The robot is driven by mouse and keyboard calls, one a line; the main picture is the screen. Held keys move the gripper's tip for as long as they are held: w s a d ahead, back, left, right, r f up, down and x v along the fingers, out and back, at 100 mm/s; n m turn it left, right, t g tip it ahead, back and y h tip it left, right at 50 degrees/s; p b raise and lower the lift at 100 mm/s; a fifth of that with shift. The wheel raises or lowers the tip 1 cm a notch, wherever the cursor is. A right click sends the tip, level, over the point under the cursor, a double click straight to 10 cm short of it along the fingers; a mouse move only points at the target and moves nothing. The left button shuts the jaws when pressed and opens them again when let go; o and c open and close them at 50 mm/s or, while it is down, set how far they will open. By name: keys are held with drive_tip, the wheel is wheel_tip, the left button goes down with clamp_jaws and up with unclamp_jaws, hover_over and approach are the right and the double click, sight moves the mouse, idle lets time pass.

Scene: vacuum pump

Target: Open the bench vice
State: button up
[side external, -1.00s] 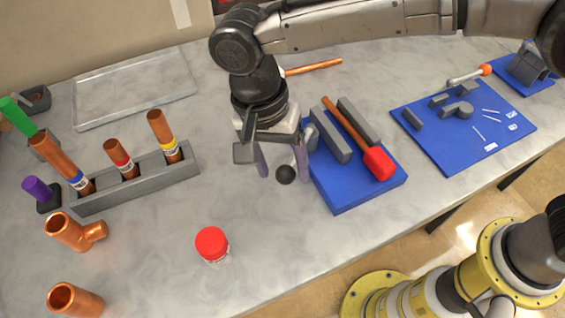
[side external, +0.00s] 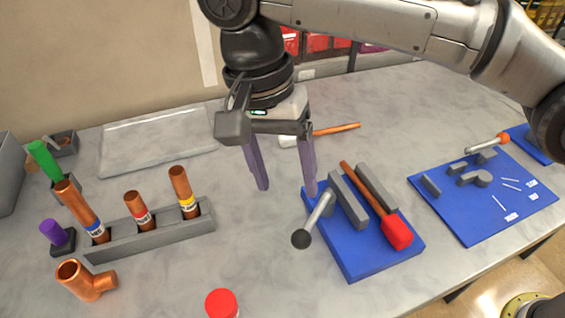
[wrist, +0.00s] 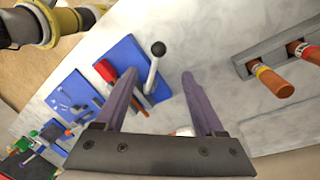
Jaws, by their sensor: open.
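The bench vice (side external: 348,200) has two grey parallel jaws on a blue base (side external: 352,262). Its handle (side external: 318,215) is a grey bar with a black ball end, pointing toward the left front. A copper-coloured rod with a red end (side external: 397,232) lies between the jaws. My gripper (side external: 285,190) is open and empty, above the table to the left of and behind the vice handle. In the wrist view the purple fingers (wrist: 160,85) are spread apart, and the vice handle (wrist: 153,70) with its black ball shows just beyond the left finger.
A grey rack (side external: 150,238) with copper tubes stands to the left. A red-capped jar (side external: 221,303) is at the front. A second blue board (side external: 480,215) with grey parts is at the right. A hammer (side external: 335,130) lies behind my gripper.

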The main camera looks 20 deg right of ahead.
drive_tip(key=shift+a+r, duration=0.1)
drive_tip(key=shift+r, duration=0.65)
